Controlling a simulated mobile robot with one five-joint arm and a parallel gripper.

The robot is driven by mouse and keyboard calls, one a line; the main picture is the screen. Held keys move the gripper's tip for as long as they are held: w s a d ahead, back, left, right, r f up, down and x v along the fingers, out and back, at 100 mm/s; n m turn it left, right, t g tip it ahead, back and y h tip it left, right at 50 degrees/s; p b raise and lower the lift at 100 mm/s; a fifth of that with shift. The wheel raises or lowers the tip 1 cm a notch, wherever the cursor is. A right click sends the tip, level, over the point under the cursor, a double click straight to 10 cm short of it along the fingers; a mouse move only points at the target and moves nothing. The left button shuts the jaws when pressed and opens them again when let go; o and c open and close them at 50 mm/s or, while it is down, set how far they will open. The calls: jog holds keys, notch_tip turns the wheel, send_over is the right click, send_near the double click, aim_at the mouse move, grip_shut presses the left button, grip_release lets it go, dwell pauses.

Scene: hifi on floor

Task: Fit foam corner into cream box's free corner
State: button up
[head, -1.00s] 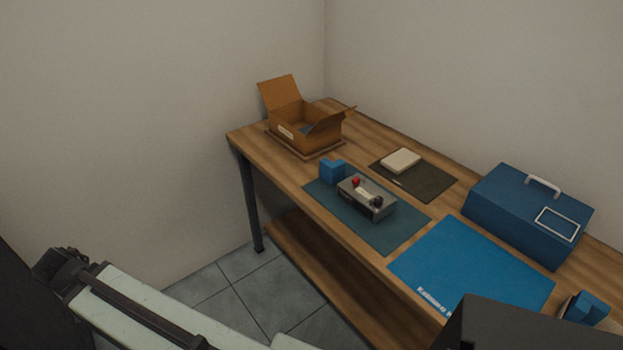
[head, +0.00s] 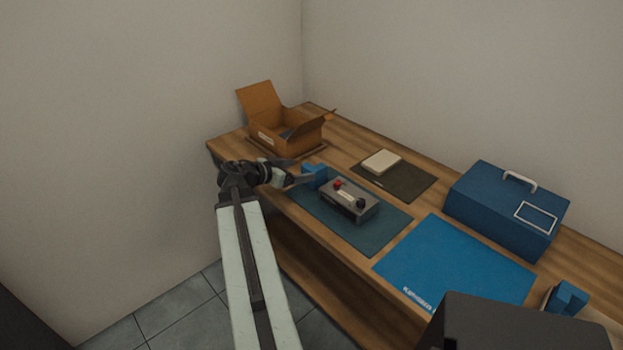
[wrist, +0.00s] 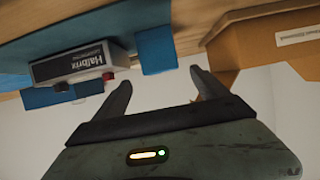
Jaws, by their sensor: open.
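A blue foam block (head: 316,172), which looks like the foam corner, stands at the far left corner of the dark teal mat. My gripper (head: 298,172) is open beside it at the table's left edge, one finger overlapping it in the head view. In the wrist view the foam block (wrist: 157,50) lies just beyond my open, empty gripper (wrist: 162,82), roughly between the fingertips. Contact is not visible. An open tan-orange carton (head: 288,140) stands at the back left; its inside is mostly shaded. Another blue foam piece (head: 567,297) sits by a cream edge at the lower right, partly hidden.
A grey control box (head: 349,201) with red and black knobs lies close to the foam block on the teal mat (head: 375,235). A cream pad-like item (head: 381,161) lies on a dark mat. A blue case (head: 508,208) and bright blue mat (head: 455,268) are to the right.

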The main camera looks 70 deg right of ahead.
aim_at(308, 168)
jog(key=b+x, duration=0.3)
jog(key=x, duration=0.4)
jog(key=shift+d+f, duration=0.15)
jog(key=shift+d, duration=0.25)
jog(key=c, duration=1.5)
notch_tip(308, 168, up, 10)
jog(key=p, duration=1)
jog(key=shift+c, duration=0.2)
